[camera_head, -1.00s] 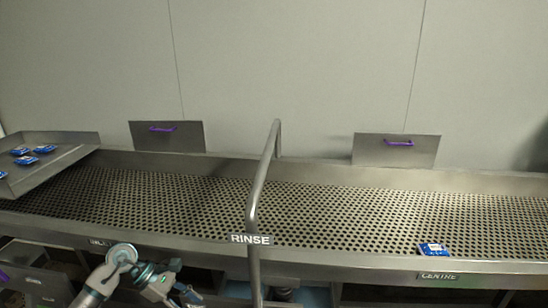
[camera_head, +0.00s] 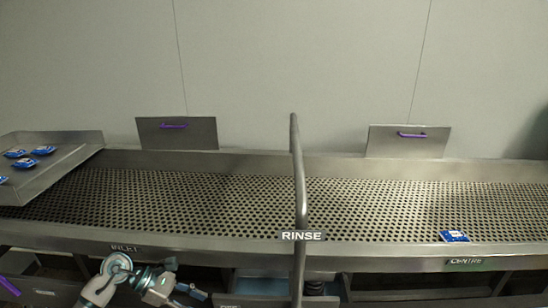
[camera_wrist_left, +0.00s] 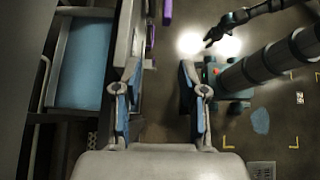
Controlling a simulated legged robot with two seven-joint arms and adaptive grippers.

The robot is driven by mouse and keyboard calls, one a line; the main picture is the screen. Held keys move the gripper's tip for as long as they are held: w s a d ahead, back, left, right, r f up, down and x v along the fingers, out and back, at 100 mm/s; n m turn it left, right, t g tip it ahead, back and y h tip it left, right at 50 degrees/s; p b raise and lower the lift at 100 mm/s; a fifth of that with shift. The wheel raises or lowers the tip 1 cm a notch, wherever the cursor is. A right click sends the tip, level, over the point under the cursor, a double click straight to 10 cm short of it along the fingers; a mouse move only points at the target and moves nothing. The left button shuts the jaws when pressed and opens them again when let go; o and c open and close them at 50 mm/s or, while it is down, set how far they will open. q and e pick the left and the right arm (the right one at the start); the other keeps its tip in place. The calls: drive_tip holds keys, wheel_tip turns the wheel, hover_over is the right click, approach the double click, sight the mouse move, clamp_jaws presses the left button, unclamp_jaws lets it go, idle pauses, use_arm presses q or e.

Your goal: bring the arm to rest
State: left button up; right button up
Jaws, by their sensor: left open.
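My left arm comes in at the bottom left of the head view, below the front edge of the perforated bench (camera_head: 220,246). My left gripper (camera_head: 188,297) is at the end of it, low in front of the bench and holding nothing that I can see. In the left wrist view the left gripper (camera_wrist_left: 160,100) has its two blue-padded fingers wide apart, with only floor and bench side between them. My right gripper is not in the head view; a dark gripper-like end shows at the top of the wrist view, and I cannot tell its state.
A blue packet (camera_head: 454,236) lies on the bench near the CENTRE label. A steel tray (camera_head: 68,158) at the left holds several blue packets. A bent rail with a RINSE sign (camera_head: 301,236) stands in front. Two panels with purple handles (camera_head: 173,126) stand behind.

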use_arm(q)
drive_tip(key=w+d+r+n+t+h, duration=0.1)
drive_tip(key=d+r+n+t+h, duration=0.2)
drive_tip(key=d+n+t+h, duration=0.75)
drive_tip(key=s+a+f+n+t+y, duration=0.15)
drive_tip(key=a+f+n+y, duration=0.25)
drive_tip(key=f+n+y, duration=0.5)
drive_tip(key=a+f+n+t+y, duration=0.25)
drive_tip(key=f+n+y, duration=0.2)
drive_tip(key=n, duration=0.85)
drive_tip(key=s+a+f+n+t+y, duration=0.1)
drive_tip(key=a+f+n+y, duration=0.5)
drive_tip(key=n, duration=0.5)
drive_tip(key=s+f+n+g+y, duration=0.1)
drive_tip(key=s+f+n+g, duration=0.4)
drive_tip(key=s+f, duration=0.6)
drive_tip(key=s+f+n+g, duration=0.4)
drive_tip(key=s+f+g, duration=0.3)
drive_tip(key=s, duration=0.8)
drive_tip(key=s+f+g, duration=0.1)
drive_tip(key=s+f, duration=0.1)
drive_tip(key=f, duration=1.2)
drive_tip(key=s+f, duration=0.2)
drive_tip(key=f, duration=1.3)
drive_tip(key=shift+s+a+m+g, duration=0.25)
drive_tip(key=shift+s+m+g, duration=0.1)
drive_tip(key=shift+s+m, duration=0.1)
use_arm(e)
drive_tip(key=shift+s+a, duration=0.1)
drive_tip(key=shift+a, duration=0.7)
